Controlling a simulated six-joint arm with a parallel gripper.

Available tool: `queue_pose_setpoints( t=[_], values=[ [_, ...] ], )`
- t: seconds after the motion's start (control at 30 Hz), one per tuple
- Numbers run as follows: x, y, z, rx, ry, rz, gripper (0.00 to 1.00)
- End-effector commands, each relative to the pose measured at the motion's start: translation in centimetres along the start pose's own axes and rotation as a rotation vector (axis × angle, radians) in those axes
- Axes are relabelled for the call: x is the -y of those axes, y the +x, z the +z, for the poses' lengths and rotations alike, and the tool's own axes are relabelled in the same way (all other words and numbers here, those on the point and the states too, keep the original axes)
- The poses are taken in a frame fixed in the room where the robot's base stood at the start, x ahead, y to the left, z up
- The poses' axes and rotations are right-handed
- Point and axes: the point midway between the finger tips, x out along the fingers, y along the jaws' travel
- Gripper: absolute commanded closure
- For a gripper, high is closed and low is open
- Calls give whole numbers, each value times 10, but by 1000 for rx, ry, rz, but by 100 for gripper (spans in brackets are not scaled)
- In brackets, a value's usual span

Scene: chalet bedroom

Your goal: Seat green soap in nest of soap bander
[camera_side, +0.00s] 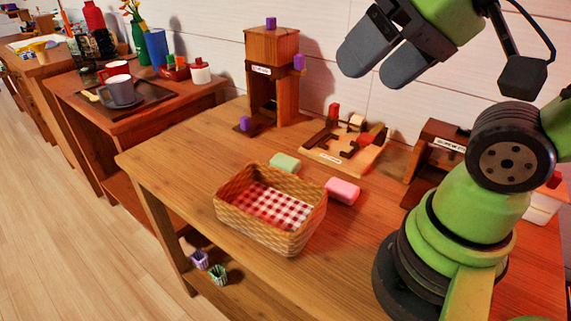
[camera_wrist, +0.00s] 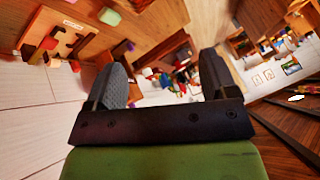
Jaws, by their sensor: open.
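The green soap (camera_side: 285,163) lies on the table behind the wicker basket, apart from it. It also shows near the top of the wrist view (camera_wrist: 110,17). The low wooden fixture with a label and red blocks (camera_side: 345,146) looks like the soap bander; its label is too small to read. It stands behind and right of the green soap, and it also shows at upper left in the wrist view (camera_wrist: 60,40). Its nest is hard to make out. My gripper (camera_side: 381,60) is open and empty, high above the table; its fingers (camera_wrist: 160,76) frame the distant room.
A pink soap (camera_side: 342,190) lies right of the wicker basket (camera_side: 270,238) with a checked cloth. A tall wooden tower with purple knobs (camera_side: 271,50) stands at the back. Another wooden device (camera_side: 433,145) stands to the right. The table's left front (camera_side: 180,155) is clear.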

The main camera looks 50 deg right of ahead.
Motion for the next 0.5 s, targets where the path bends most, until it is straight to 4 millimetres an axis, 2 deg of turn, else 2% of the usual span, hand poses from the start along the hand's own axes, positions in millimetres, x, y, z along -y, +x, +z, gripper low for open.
queue_pose_setpoints(
  t=[0.17,0.27,0.37,0.5],
  values=[
    [0,0,-1,2,-1,2,21],
    [1,3,-9,16,-12,18,21],
    [1,12,-27,50,-40,54,21],
    [-3,36,-63,124,-102,121,21]
  ],
)
